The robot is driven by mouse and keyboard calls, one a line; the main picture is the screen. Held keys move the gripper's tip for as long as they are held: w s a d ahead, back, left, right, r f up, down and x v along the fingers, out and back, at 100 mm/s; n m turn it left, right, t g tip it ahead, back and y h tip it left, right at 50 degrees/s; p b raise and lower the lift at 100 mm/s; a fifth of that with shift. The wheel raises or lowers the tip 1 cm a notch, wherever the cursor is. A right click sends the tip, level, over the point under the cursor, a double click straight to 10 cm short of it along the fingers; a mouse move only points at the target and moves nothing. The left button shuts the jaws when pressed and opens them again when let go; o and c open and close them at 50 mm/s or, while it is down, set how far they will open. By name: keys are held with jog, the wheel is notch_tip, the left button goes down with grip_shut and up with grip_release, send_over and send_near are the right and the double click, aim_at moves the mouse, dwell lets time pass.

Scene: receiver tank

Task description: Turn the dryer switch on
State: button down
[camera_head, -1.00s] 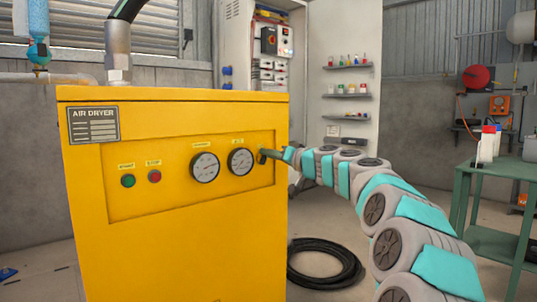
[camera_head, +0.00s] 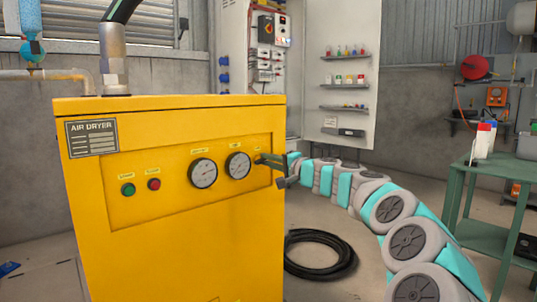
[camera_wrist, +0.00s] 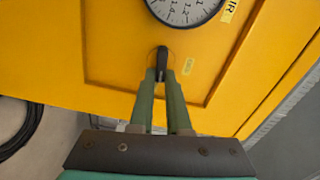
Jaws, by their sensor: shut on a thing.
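The yellow air dryer (camera_head: 180,240) stands at the left in the head view, with a recessed front panel. The dryer switch, a small black knob (camera_wrist: 162,57), shows in the wrist view below a gauge, beside a small yellow label (camera_wrist: 188,66). In the wrist view the two green fingers of my gripper (camera_wrist: 161,77) reach up to the knob, and their tips are shut on it.
Two gauges (camera_head: 203,173) (camera_head: 238,165), a green button (camera_head: 128,190) and a red button (camera_head: 154,184) sit left of the switch. A coiled black hose (camera_head: 318,254) lies on the floor. A green table (camera_head: 490,240) stands at the right.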

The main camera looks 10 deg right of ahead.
jog(key=shift+d+f+m+p, duration=0.1)
jog(key=shift+f+m+p, duration=0.1)
jog(key=shift+m+p, duration=0.55)
jog(key=shift+m, duration=0.25)
jog(key=c, duration=0.9)
grip_release()
jog(key=shift+b+v, duration=0.35)
jog(key=shift+v, duration=3.55)
